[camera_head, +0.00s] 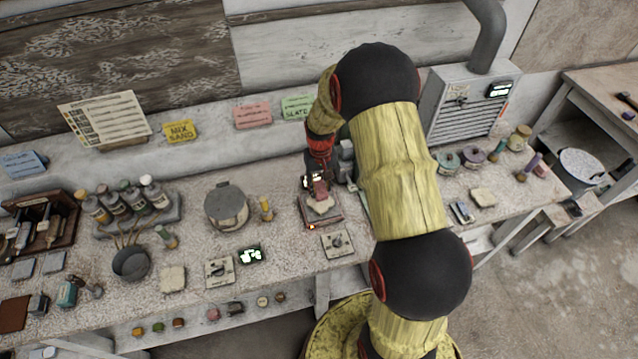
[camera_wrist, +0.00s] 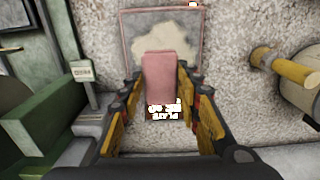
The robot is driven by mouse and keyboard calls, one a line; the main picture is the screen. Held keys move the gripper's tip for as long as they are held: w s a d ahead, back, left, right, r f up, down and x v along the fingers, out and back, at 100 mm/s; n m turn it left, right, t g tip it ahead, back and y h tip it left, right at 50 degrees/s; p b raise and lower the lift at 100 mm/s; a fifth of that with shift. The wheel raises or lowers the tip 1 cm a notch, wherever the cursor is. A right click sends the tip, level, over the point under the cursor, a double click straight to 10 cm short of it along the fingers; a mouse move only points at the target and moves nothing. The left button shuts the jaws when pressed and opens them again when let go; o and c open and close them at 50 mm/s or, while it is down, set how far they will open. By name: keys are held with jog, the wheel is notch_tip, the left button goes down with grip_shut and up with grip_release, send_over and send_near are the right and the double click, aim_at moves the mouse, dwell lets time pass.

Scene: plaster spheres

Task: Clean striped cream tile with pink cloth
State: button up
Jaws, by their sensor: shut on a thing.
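My gripper (camera_head: 316,182) is over the bench and shut on a pink cloth (camera_head: 321,192). In the wrist view the cloth (camera_wrist: 158,70) stands out as a pink block between the yellow-and-black fingers (camera_wrist: 160,88). Just beyond it lies a flat square tile (camera_wrist: 135,22) with a pinkish edge and an irregular cream patch. This tile also shows under the gripper in the head view (camera_head: 322,219). The cloth overlaps the near part of the tile; I cannot tell whether they touch. No stripes can be made out. A plain cream tile (camera_head: 172,279) lies further left.
A switch plate (camera_head: 337,243) lies just in front of the tile. A vented metal box (camera_head: 467,108) is at the back right. Another pale tile (camera_head: 483,197) lies on the right.

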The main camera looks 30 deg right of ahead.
jog(key=shift+s+r, duration=0.1)
jog(key=shift+r+p, duration=0.75)
jog(key=shift+r, duration=0.45)
jog(key=shift+r+p, duration=1.3)
jog(key=shift+r, duration=0.75)
jog(key=shift+f, duration=0.1)
